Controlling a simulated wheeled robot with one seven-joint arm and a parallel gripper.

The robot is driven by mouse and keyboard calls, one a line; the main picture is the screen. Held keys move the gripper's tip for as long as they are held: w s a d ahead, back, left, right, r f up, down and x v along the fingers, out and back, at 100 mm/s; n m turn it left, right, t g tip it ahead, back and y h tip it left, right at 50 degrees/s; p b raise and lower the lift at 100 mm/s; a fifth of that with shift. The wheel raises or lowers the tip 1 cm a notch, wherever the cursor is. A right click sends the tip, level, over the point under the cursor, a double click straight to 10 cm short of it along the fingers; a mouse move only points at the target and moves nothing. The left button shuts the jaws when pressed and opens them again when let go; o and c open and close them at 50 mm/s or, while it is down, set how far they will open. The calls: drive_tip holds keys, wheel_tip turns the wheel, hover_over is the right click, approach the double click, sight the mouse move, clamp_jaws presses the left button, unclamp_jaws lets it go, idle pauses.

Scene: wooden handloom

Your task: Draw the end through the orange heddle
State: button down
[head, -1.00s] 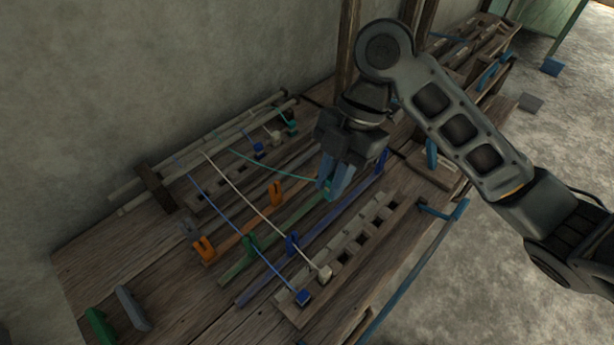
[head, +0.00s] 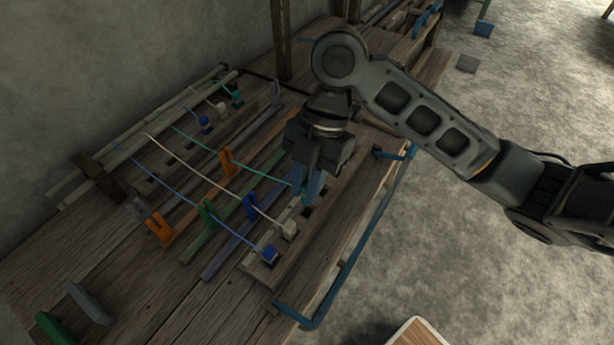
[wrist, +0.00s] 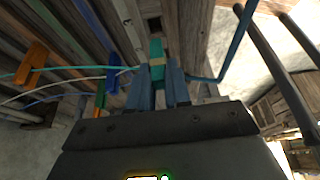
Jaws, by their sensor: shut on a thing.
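The teal thread (head: 190,138) runs from the back bars to my gripper. It crosses at the upright orange heddle (head: 226,160), which also shows in the wrist view (wrist: 32,62). There the thread meets the heddle's lower part; whether it lies in the slot I cannot tell.
A blue end (head: 268,255) and a white end (head: 290,230) sit in the front rack, their threads stretched back. Green (head: 207,212) and blue (head: 250,206) heddles stand between. A blue rail (head: 345,262) runs along the front edge. Several ends sit at the back rack.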

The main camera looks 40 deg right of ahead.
drive_tip(key=shift+f, duration=0.7)
drive_tip(key=shift+f+b, duration=1.85)
drive_tip(key=shift+b, duration=0.25)
drive_tip(key=shift+r, duration=0.1)
drive_tip(key=c, duration=1)
unclamp_jaws()
drive_tip(key=shift+v, duration=3.9)
